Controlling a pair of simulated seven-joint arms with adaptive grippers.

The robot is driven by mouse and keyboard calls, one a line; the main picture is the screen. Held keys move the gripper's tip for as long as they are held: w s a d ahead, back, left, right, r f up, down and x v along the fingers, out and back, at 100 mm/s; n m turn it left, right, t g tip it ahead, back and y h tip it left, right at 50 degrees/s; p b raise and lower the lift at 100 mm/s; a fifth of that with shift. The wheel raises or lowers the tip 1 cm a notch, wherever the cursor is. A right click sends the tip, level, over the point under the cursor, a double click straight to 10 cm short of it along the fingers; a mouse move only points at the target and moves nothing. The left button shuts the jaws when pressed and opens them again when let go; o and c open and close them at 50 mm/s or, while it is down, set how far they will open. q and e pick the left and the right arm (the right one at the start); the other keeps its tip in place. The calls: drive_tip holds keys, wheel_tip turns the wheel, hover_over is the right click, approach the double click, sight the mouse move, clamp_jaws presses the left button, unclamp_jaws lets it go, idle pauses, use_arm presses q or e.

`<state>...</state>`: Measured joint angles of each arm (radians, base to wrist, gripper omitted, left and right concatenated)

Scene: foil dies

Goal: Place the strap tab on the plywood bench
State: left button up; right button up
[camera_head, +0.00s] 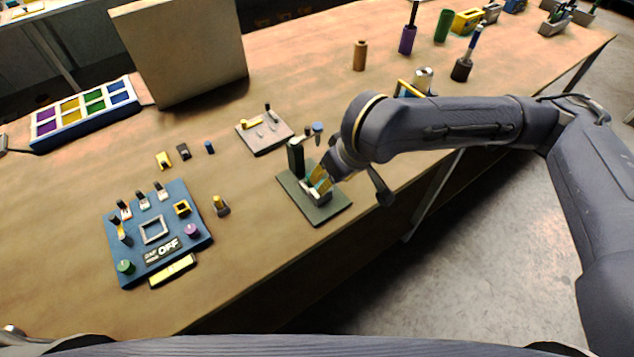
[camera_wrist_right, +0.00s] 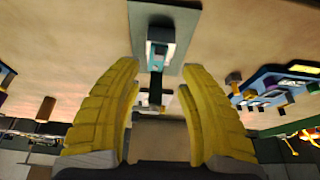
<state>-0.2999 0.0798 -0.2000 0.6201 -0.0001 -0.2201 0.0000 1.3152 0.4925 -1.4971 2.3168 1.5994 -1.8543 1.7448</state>
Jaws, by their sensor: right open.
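My right gripper (camera_head: 322,178) is over the green-grey plate (camera_head: 329,212) of a small press-like fixture at the bench's front edge. In the right wrist view its two yellow fingers (camera_wrist_right: 160,72) are apart, with a clear gap between them. Beyond the gap is the fixture's plate (camera_wrist_right: 186,22), with a pale and teal part (camera_wrist_right: 158,54) on it. I cannot tell for sure which piece is the strap tab. The gripper partly hides the fixture in the head view. The plywood bench (camera_head: 262,258) spans the view. My left gripper is out of view.
A blue control panel (camera_head: 193,222) with switches and knobs lies at left. A pale plate (camera_head: 262,143) with small parts lies behind the fixture.

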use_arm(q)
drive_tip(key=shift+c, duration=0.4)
use_arm(e)
drive_tip(key=v, duration=0.9)
drive_tip(key=shift+r, duration=0.25)
drive_tip(key=shift+s+d, duration=0.1)
